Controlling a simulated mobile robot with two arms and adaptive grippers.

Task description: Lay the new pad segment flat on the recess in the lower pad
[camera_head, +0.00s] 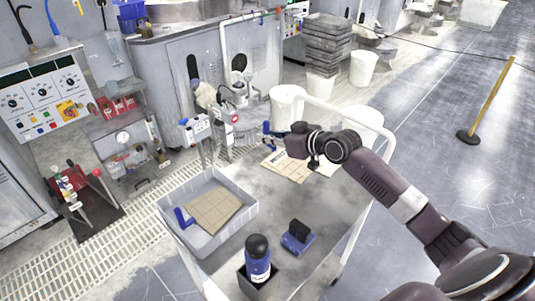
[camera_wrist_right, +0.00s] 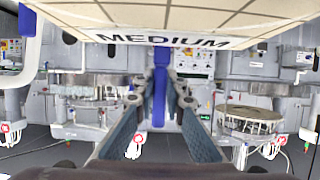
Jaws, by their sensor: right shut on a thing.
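My right gripper (camera_head: 270,130) reaches over the far part of the grey cart. In the wrist view its two fingers (camera_wrist_right: 160,95) are shut on a narrow blue part (camera_wrist_right: 159,85); what it belongs to is unclear. A tan gridded pad piece (camera_head: 288,164) shows just below the gripper in the head view. In the wrist view a tan gridded piece (camera_wrist_right: 190,18) with a "MEDIUM" label fills the top edge. Another tan gridded piece (camera_head: 215,208) lies in the grey tray (camera_head: 248,215). I cannot make out a recess in a lower pad. My left gripper is out of view.
The cart top (camera_head: 330,205) also carries a dark bottle (camera_head: 257,262) in a holder and a blue block (camera_head: 297,237). A blue item (camera_head: 184,218) lies in the tray. White buckets (camera_head: 287,103) and a grey machine (camera_head: 215,70) stand beyond the cart.

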